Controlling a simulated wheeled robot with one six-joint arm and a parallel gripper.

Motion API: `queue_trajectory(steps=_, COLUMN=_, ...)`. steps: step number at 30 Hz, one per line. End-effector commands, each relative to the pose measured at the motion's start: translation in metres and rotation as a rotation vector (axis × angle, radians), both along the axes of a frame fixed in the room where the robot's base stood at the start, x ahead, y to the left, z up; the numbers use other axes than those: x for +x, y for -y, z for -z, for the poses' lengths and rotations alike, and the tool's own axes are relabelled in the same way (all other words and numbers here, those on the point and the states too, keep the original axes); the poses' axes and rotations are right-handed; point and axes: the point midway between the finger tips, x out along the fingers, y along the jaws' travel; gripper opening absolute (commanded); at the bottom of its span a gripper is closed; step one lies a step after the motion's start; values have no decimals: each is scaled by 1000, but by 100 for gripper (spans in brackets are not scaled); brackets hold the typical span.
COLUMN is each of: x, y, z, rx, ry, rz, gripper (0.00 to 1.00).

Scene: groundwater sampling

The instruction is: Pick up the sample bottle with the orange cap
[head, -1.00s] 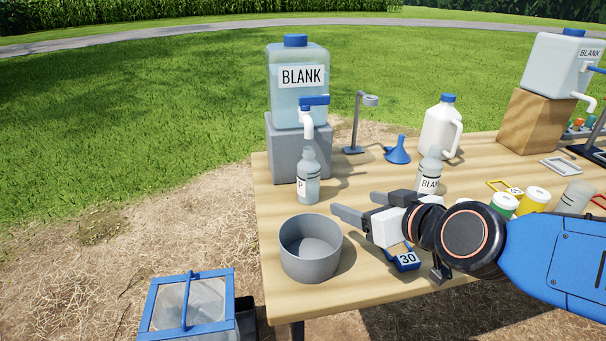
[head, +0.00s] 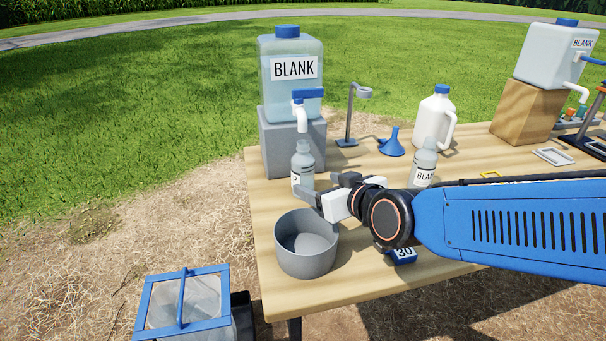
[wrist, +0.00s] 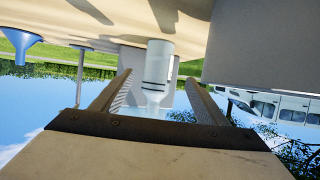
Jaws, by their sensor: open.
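A clear bottle (head: 302,160) with a partly hidden label stands under the tap of the left blank tank; I see no cap on it. It also shows upside down in the wrist view (wrist: 158,65), between the lines of my fingers; I cannot tell if it lies inside their reach. My gripper (head: 322,187) is open and empty, in front of this bottle and behind the grey pot. A second clear bottle (head: 425,163), labelled blank, stands right of the gripper. I cannot make out a bottle with an orange cap; small coloured tops (head: 570,114) show at the back right.
The grey pot (head: 306,262) stands close below my gripper. The left blank tank (head: 290,92) stands on a grey block (head: 282,153). A blue funnel (head: 391,142), a white jug (head: 433,120) and a small stand (head: 350,115) stand behind. My arm covers the right front of the table.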

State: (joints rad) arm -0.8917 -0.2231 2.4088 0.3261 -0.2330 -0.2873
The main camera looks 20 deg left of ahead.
Motion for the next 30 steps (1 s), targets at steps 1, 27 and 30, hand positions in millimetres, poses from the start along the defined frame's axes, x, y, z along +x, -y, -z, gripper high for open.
queue_trajectory(steps=1, x=5, y=-5, z=4, rx=-2, ry=-2, rz=0, gripper=67)
queue_trajectory(steps=27, x=57, y=-55, z=33, rx=-1, ry=0, rz=1, gripper=67)
queue_trajectory(steps=30, x=63, y=-61, z=37, rx=-1, ry=-1, rz=0, gripper=67)
